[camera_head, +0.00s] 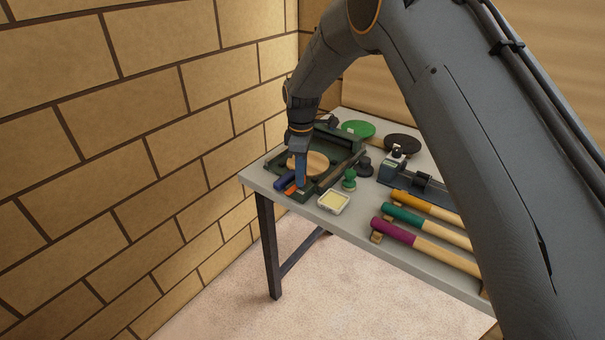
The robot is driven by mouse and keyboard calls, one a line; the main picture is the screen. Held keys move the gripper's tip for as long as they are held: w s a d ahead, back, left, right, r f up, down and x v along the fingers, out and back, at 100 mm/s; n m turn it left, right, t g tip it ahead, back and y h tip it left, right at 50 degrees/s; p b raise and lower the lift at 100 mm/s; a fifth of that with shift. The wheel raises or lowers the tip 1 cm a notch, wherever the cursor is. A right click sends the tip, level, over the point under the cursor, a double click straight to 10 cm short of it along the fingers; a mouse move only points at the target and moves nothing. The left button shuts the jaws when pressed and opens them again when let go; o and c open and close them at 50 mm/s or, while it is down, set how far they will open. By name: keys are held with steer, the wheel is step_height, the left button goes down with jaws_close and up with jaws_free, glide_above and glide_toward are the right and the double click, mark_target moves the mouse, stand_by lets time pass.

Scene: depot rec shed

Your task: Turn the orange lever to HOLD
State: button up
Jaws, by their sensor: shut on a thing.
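The orange lever (290,190) shows as a small orange piece at the front edge of a dark green tray-like unit (318,184) on the table's left end. My gripper (301,184) points down over the front of this unit, its blue fingers shut on the orange lever. The fingers hide part of the lever, so its exact angle cannot be told. Any HOLD marking is too small to read. A dark blue piece (282,182) lies just left of the orange lever. A round tan disc (311,163) sits inside the unit, behind my fingers.
The grey table (348,220) also bears a pale yellow-topped box (334,202), a green knob-like piece (349,180), a green disc (357,129), a black disc (402,143) and several colour-headed mallets (400,234). A brick wall (160,150) stands close on the left.

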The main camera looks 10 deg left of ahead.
steer(key=shift+s, duration=0.1)
steer(key=shift+m+b, duration=0.3)
steer(key=m+b, duration=0.1)
steer(key=m, duration=0.1)
steer(key=shift+a+f+m+b, duration=0.1)
steer(key=shift+a+m+b, duration=0.05)
steer(key=shift+m+b, duration=0.25)
steer(key=m+b, duration=0.1)
steer(key=m, duration=0.3)
steer(key=shift+s+m+b, duration=0.15)
steer(key=shift+m+b, duration=0.15)
steer(key=m+b, duration=0.1)
steer(key=m, duration=0.4)
steer(key=shift+a, duration=0.15)
steer(key=shift+m+b, duration=0.3)
steer(key=shift+m, duration=1.9)
